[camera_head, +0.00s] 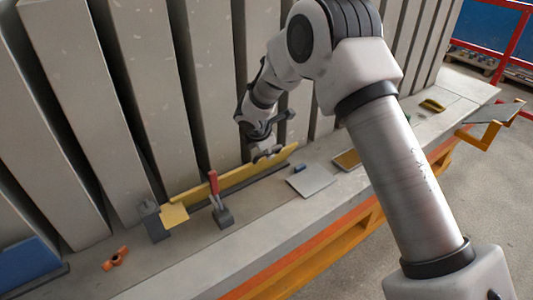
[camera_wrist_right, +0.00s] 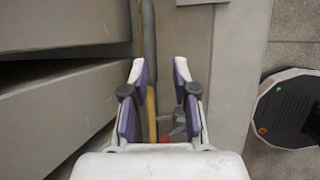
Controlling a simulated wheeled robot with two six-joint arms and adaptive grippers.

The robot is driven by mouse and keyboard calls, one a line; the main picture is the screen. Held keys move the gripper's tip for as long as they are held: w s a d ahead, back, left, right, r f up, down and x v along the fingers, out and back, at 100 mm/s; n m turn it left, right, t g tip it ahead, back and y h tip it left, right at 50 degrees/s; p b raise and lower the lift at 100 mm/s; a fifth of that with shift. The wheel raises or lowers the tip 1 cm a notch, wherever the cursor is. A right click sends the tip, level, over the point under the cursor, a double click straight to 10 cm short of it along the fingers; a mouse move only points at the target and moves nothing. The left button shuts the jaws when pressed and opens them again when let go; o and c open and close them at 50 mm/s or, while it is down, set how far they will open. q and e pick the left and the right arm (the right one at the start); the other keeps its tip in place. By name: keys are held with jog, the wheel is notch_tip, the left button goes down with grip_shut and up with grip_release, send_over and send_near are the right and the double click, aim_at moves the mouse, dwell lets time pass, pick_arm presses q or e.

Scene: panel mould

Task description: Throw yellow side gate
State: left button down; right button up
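The yellow side gate (camera_head: 240,172) is a long, thin bar lying along the bench at the foot of the grey panels, with a dark strip along its front side. A clamp with an upright red handle (camera_head: 214,184) stands in front of it; part of the red handle also shows in the right wrist view (camera_wrist_right: 178,133). My right gripper (camera_head: 266,151) is over the far right part of the gate. In the right wrist view my right gripper (camera_wrist_right: 161,78) has its fingers apart, with the gate (camera_wrist_right: 151,105) between them, closer to the left finger. Contact cannot be told. My left gripper is out of view.
Tall grey panels (camera_head: 125,110) stand behind the gate. On the bench (camera_head: 185,262) lie an orange clip (camera_head: 115,258), a grey plate (camera_head: 311,180) and a small blue piece (camera_head: 299,168). A yellow piece (camera_head: 432,105) lies farther right. The bench front is mostly clear.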

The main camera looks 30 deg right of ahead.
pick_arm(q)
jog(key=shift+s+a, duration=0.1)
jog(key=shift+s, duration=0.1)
pick_arm(e)
jog(key=v, duration=0.9)
jog(key=shift+a, duration=0.15)
jog(key=shift+s, duration=0.15)
